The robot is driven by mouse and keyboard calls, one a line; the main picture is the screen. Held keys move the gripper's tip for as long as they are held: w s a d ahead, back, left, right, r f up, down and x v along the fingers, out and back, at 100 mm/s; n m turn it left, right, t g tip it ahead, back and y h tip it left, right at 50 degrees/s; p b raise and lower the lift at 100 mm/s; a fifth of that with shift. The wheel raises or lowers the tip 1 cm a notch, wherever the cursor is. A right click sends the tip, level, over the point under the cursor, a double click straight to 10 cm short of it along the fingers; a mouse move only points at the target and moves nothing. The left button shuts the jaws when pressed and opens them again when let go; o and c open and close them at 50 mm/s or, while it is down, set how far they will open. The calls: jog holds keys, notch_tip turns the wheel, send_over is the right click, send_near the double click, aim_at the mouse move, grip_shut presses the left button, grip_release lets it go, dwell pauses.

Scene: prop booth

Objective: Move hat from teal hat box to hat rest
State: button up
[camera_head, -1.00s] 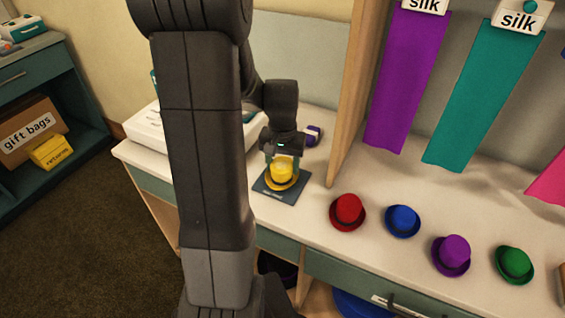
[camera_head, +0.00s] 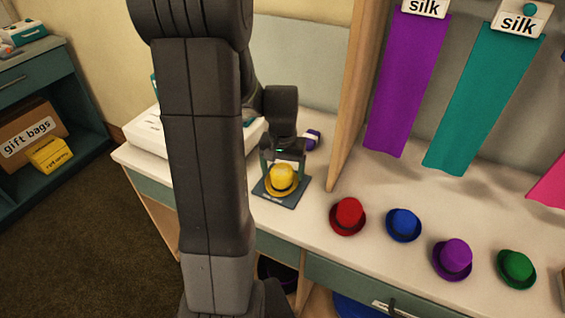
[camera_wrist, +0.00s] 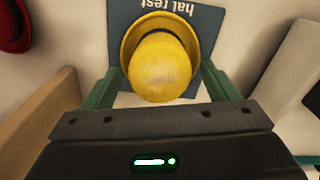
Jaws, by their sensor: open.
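A yellow hat (camera_head: 281,179) sits upright on the dark blue-grey hat rest (camera_head: 294,197), brim down. In the wrist view the hat (camera_wrist: 160,68) lies just ahead of the fingers, and the rest (camera_wrist: 205,25) shows its "hat rest" lettering. My gripper (camera_head: 283,163) is open, just behind and above the hat. In the wrist view its two green fingers (camera_wrist: 160,85) stand apart on either side of the crown, and I see no grip on it. I cannot make out the teal hat box for certain; my arm hides part of the counter's left side.
Red (camera_head: 347,216), blue (camera_head: 403,225), purple (camera_head: 453,259) and green (camera_head: 516,269) hats stand in a row to the right. A wooden divider (camera_head: 352,110) rises right of the rest. A white device (camera_head: 147,133) is behind my arm at left. A small purple-and-white item (camera_head: 312,139) lies behind the rest.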

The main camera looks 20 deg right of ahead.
notch_tip(320, 180, up, 14)
jog(key=p, duration=0.1)
jog(key=shift+f, duration=0.15)
jog(key=shift+f, duration=0.15)
dwell(0.4)
notch_tip(320, 180, down, 13)
jog(key=shift+r, duration=0.1)
dwell(0.5)
jog(key=shift+f+b, duration=0.2)
jog(key=shift+b, duration=0.2)
jog(key=shift+f, duration=0.25)
notch_tip(320, 180, up, 14)
notch_tip(320, 180, down, 13)
jog(key=shift+f, duration=0.1)
jog(key=shift+p, duration=0.3)
notch_tip(320, 180, up, 9)
jog(key=p, duration=0.6)
